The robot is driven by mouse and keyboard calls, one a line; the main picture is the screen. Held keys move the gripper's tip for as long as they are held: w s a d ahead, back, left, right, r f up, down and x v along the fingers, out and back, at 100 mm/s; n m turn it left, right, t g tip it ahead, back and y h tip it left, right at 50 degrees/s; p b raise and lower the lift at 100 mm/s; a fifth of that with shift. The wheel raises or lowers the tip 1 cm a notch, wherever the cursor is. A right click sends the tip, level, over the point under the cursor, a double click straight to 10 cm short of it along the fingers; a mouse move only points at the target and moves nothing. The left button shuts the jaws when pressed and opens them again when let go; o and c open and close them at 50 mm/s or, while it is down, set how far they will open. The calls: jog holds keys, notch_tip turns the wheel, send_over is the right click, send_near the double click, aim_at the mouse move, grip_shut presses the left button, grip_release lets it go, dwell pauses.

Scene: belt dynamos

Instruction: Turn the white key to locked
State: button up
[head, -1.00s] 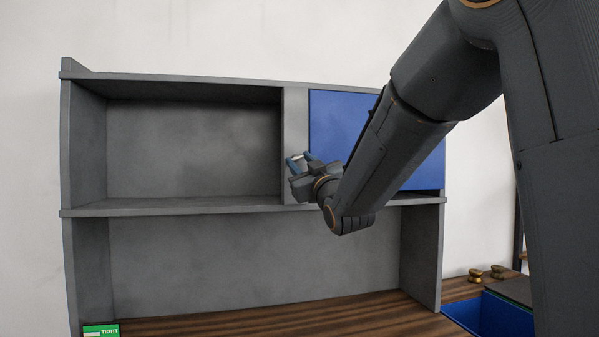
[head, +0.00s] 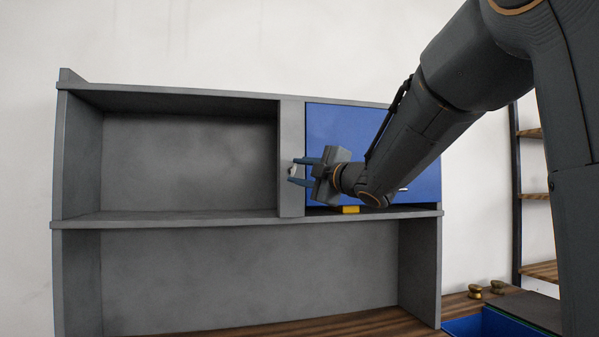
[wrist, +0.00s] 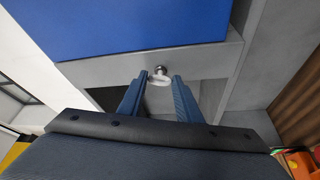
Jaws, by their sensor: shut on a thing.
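The white key (wrist: 160,79) sits in a round metal lock on the grey upright beside the blue door (head: 330,130). In the head view only a small pale bit of the key (head: 292,170) shows at the upright. My gripper (head: 296,171) points at the upright, its two blue fingers one above the other. In the wrist view my gripper (wrist: 160,82) has one finger on each side of the key and is shut on it. The fingers partly hide the key, and no lock markings are readable.
The grey cabinet's left compartment (head: 190,160) is open and empty. A yellow piece (head: 350,210) shows on the shelf edge below the blue door. Brass knobs (head: 475,291) and a blue bin (head: 462,326) are at lower right. The space below the shelf is clear.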

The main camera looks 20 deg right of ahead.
jog(key=shift+r+n+g+p, duration=0.15)
jog(key=shift+n+g+p, duration=0.5)
jog(key=shift+n, duration=0.95)
jog(key=o, duration=1)
jog(key=shift+o, duration=0.2)
jog(key=b+v, duration=0.1)
jog(key=v, duration=0.6)
jog(key=shift+s+d, duration=0.15)
jog(key=shift+s, duration=0.25)
